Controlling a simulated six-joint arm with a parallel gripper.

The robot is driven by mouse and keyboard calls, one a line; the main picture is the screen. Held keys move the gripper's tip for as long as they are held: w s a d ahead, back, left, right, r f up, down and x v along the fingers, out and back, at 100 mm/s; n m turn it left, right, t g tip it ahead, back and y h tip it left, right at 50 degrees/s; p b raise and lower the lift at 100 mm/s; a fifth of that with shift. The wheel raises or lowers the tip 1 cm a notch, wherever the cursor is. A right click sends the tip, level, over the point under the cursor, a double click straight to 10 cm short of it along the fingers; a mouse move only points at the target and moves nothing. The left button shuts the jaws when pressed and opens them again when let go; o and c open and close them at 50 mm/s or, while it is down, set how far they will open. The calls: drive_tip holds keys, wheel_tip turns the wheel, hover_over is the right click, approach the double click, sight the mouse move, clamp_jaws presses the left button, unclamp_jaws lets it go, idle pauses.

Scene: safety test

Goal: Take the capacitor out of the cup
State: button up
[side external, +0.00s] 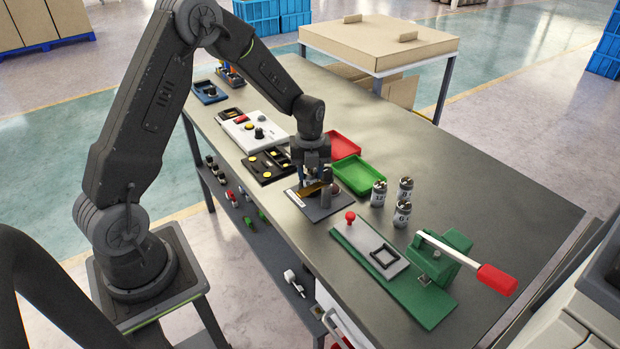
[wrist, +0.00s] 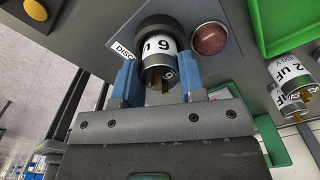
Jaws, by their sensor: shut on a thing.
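The capacitor (wrist: 157,62) is a small can with a white label and brass terminals, seen in the wrist view. Its far end meets the dark round cup (wrist: 158,24), which stands on a dark plate with a partly hidden "DISC" label; I cannot tell how deep it sits. My gripper (wrist: 159,76) has its blue fingers on both sides of the capacitor and is shut on it. In the side view my gripper (side external: 316,178) points down over the plate (side external: 318,208), and the cup and capacitor are mostly hidden there.
A dark red round button or lamp (wrist: 209,38) is beside the cup. Green (side external: 358,173) and red (side external: 345,145) trays lie behind. Three other cans, one marked here (side external: 378,194), stand to the right. A green lever press (side external: 438,260) is at the front right.

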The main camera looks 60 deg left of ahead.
drive_tip(key=shift+r, duration=3.3)
drive_tip(key=shift+c, duration=0.3)
drive_tip(key=shift+w, duration=0.1)
